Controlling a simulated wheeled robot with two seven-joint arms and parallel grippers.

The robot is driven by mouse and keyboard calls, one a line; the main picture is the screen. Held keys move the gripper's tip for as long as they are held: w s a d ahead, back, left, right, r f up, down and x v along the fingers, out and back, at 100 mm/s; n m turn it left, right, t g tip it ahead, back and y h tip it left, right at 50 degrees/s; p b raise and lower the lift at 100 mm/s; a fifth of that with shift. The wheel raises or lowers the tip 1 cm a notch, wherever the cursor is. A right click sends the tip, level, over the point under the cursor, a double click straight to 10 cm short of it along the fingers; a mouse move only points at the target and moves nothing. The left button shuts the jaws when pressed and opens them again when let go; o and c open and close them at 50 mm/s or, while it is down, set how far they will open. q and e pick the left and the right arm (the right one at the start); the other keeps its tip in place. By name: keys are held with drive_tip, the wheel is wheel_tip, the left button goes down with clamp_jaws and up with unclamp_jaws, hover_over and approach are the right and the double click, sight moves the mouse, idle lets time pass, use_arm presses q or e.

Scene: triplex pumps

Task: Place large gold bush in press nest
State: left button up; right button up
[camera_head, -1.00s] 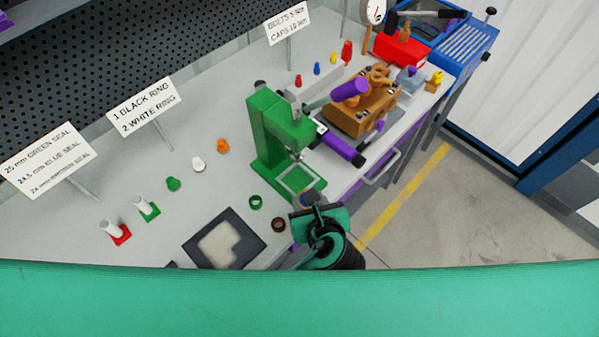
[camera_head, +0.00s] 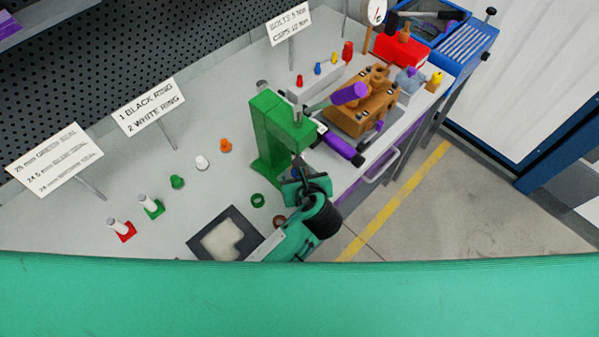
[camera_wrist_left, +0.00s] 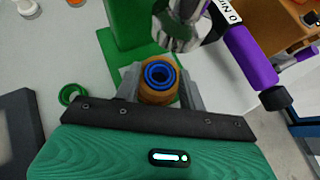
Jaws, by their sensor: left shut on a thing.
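The gold bush (camera_wrist_left: 158,97) is between my left gripper's fingers in the left wrist view, with blue rings showing in its upturned opening. My left gripper (camera_wrist_left: 160,88) is shut on it. In the head view my left gripper (camera_head: 300,178) is at the front of the green press (camera_head: 270,137), over its base. The press also shows in the left wrist view (camera_wrist_left: 120,45), with its silver ram (camera_wrist_left: 180,28) just beyond and above the bush. The nest is hidden by my gripper and the bush, so I cannot tell whether the bush touches it. My right gripper is not in view.
A green ring (camera_head: 257,200) and a brown ring (camera_head: 279,221) lie left of my gripper. A dark tray (camera_head: 245,222) is near the front edge. A brown fixture with a purple handle (camera_head: 350,94) stands right of the press.

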use_arm(q)
drive_tip(key=o, duration=1.1)
drive_tip(key=shift+o, duration=0.2)
drive_tip(key=b+v, duration=0.1)
drive_tip(key=v, duration=1.1)
drive_tip(key=shift+r, duration=0.1)
